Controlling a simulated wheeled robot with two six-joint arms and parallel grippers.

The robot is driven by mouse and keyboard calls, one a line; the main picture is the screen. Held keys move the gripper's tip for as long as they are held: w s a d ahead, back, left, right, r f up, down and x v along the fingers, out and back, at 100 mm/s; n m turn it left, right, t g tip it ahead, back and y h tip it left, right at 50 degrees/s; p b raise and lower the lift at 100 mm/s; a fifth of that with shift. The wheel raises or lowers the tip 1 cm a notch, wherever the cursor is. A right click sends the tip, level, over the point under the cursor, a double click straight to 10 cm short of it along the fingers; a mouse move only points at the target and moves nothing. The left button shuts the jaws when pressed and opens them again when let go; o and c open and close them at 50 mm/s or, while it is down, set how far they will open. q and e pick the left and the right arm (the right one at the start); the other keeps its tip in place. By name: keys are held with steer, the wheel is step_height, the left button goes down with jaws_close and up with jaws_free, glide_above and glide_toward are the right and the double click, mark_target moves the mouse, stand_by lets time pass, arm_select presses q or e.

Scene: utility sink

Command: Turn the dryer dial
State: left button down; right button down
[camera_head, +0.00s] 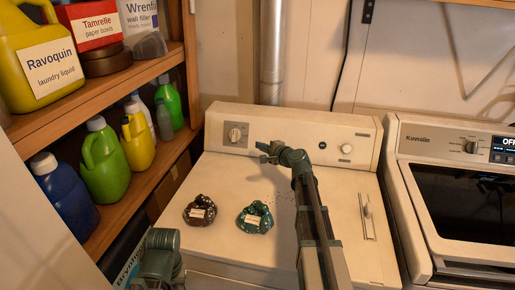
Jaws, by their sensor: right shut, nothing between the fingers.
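The dryer (340,190) is the white machine in the middle, with a raised control panel along its back. Its dial (235,134) is a round light knob on a grey plate at the panel's left end. My right gripper (262,152) is shut and empty, in front of the panel. In the picture it is just right of and below the dial, apart from it. My right arm comes up from the bottom and hides part of the dryer top. Only a part of my left arm shows at the lower left; its gripper is not in view.
A dark brown bundle (200,211) and a green bundle (255,218), both labelled, lie on the dryer top. A small knob (346,149) is at the panel's right. A second machine (425,220) stands at right. Wooden shelves (150,185) with several bottles stand at left.

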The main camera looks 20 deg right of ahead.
steer(key=b, duration=0.2)
glide_toward(236, 139)
steer(key=w, duration=0.1)
steer(key=w+d+f, duration=0.2)
steer(key=w, duration=0.1)
steer(key=shift+d, duration=0.15)
steer(key=shift+w+a+r+p, duration=0.15)
steer(key=shift+w+a, duration=0.1)
steer(key=shift+a, duration=0.25)
steer(key=shift+w+a+p, duration=0.15)
steer(key=shift+w+a, duration=0.05)
steer(key=shift+a, duration=0.3)
steer(key=shift+w+a, duration=0.4)
steer(key=shift+a, duration=0.2)
steer(key=shift+a+f+b, duration=0.5)
steer(key=shift+f+b, duration=0.05)
steer(key=shift+b, duration=0.05)
steer(key=shift+w+a+f, duration=0.1)
steer(key=shift+a+f, duration=0.2)
steer(key=shift+w+a+f+b, duration=0.25)
steer(key=shift+a+b, duration=0.25)
steer(key=shift+a, duration=0.05)
steer(key=shift+w+a+f, duration=0.1)
steer(key=shift+w+a, duration=0.15)
steer(key=shift+a, duration=0.2)
steer(key=shift+s, duration=0.1)
stand_by(0.7)
